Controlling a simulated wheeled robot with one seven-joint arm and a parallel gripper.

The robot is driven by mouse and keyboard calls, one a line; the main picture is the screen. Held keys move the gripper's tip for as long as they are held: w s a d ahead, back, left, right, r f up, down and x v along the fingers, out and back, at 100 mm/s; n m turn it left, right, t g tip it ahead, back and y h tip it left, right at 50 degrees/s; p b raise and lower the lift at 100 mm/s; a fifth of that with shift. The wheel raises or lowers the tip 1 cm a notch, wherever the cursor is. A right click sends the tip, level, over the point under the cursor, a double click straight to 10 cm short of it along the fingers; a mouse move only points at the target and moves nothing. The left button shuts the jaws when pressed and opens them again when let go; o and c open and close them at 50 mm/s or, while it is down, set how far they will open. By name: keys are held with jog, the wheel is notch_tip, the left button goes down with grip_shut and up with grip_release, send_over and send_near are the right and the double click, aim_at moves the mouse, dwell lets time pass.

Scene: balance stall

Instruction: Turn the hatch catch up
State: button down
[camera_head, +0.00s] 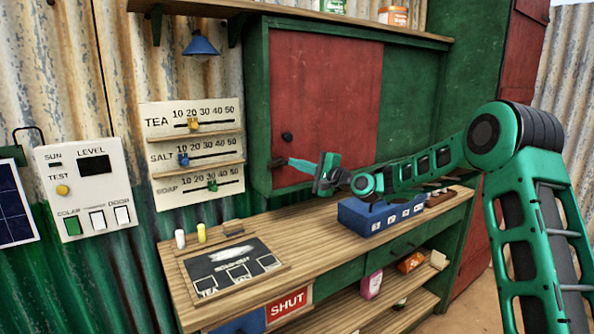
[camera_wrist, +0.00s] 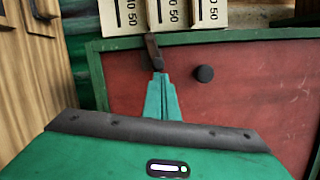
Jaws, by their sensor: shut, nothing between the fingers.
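The hatch catch (camera_head: 277,162) is a small dark bar at the lower left edge of the red hatch panel (camera_head: 322,105). It lies about level across the green frame. In the wrist view the catch (camera_wrist: 152,50) is just past my fingertips, with a round black knob (camera_wrist: 204,73) beside it. The knob (camera_head: 287,137) is above the catch in the head view. My gripper (camera_head: 292,162) is shut and empty, its teal fingertips pointing left at the catch's right end. In the wrist view the fingertips (camera_wrist: 160,82) meet or nearly meet the catch; I cannot tell whether they touch.
Slider scales (camera_head: 190,150) hang on the wall left of the hatch. Below is a wooden counter (camera_head: 330,240) with a blue box (camera_head: 350,218) under my forearm and a dark board (camera_head: 230,268) at left. The air before the hatch is otherwise clear.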

jog(key=shift+s+a+r+n+g, duration=0.15)
jog(key=shift+r+n, duration=0.25)
jog(key=shift+n, duration=0.3)
jog(key=shift+s+a+r+n+g, duration=0.15)
jog(key=shift+r+n, duration=0.25)
jog(key=shift+n, duration=0.3)
dwell(1.6)
jog(key=shift+w, duration=0.15)
jog(key=s+d+f, duration=0.1)
jog(key=s+d, duration=0.4)
jog(key=d, duration=0.5)
jog(key=shift+d+f, duration=0.25)
